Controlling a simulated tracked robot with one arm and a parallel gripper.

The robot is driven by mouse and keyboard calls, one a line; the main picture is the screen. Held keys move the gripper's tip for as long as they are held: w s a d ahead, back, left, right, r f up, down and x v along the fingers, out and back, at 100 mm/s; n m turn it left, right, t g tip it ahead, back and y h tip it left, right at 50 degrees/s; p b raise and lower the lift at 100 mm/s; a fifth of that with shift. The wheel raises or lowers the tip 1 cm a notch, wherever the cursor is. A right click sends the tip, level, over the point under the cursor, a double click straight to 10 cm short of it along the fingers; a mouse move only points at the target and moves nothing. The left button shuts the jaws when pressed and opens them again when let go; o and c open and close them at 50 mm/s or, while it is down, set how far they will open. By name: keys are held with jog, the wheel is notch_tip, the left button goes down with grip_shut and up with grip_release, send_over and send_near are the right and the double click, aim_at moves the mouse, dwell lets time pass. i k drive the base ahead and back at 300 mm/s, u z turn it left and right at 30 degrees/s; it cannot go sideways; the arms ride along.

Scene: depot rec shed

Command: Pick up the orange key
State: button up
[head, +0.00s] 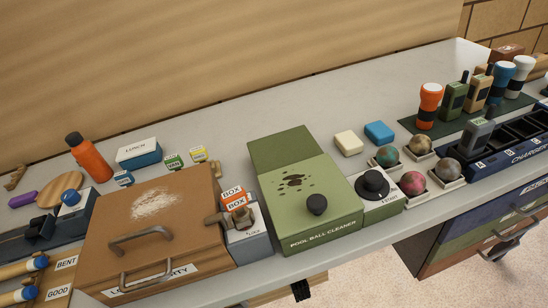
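No whole key shape can be made out. Two small orange tags with white BOX labels, an upper one (231,192) and a lower one (235,203), stand close together between the brown lidded box and the green pool ball cleaner. They are at the top of a small grey block (246,240) with a white label. Whether either tag belongs to the orange key I cannot tell. A brownish metal piece (214,219) sits at the brown box's right edge, just left of the block. My gripper does not show.
The brown box (110,228) and the green cleaner (335,215) with its black knob flank the tags closely. An orange bottle (90,158) and lunch box (139,155) stand behind left. Balls and a charger rack (515,157) are right.

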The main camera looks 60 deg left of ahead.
aim_at(235, 200)
jog(key=u, duration=0.1)
jog(key=k, duration=0.55)
jog(key=u, duration=0.85)
jog(key=i, duration=0.5)
jog(key=z, duration=0.05)
